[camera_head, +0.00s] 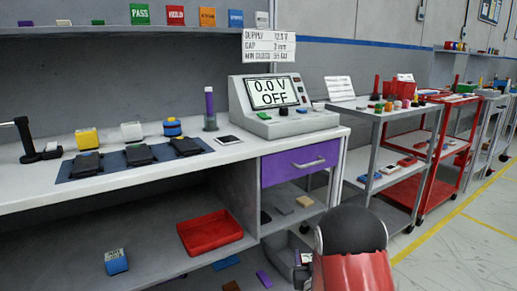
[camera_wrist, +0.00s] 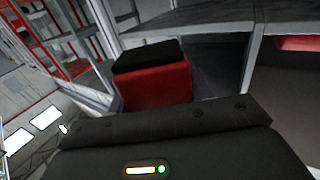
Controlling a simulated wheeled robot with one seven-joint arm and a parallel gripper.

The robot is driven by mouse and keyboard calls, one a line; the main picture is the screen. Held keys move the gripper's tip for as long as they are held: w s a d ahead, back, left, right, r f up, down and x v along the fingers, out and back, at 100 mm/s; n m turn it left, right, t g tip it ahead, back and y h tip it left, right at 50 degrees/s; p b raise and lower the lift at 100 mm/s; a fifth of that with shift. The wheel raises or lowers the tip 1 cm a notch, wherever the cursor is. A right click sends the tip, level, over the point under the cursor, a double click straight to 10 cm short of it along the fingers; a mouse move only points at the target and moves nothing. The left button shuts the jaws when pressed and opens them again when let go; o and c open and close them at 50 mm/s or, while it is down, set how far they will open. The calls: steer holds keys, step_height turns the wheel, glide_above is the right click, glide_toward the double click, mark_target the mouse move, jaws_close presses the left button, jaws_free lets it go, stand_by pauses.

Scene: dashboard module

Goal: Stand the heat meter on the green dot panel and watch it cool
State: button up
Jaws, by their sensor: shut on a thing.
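In the wrist view, a red block with a black top (camera_wrist: 152,82) stands out beyond the dark body of my gripper. It appears to be the held thing, but the fingertips and their contact with it are hidden. I cannot tell whether this block is the heat meter. The dark gripper body fills the bottom of the wrist view and bears a lit bar and a small green light. In the head view, my gripper cannot be made out. No panel with a green dot can be picked out with certainty in either view.
A console reading 0.0 V OFF (camera_head: 277,94) stands on the grey bench (camera_head: 40,193). A blue mat (camera_head: 95,171) bears several dark pieces. Below are a purple drawer (camera_head: 285,168) and a red tray (camera_head: 211,233). Carts stand right; open floor (camera_head: 475,235) lies at far right.

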steer(key=s+f, duration=0.5)
steer(key=f, duration=0.3)
steer(key=s, duration=0.2)
steer(key=s+r, duration=0.1)
steer(key=s, duration=0.1)
steer(key=shift+s+r, duration=0.15)
steer(key=shift+s, duration=0.25)
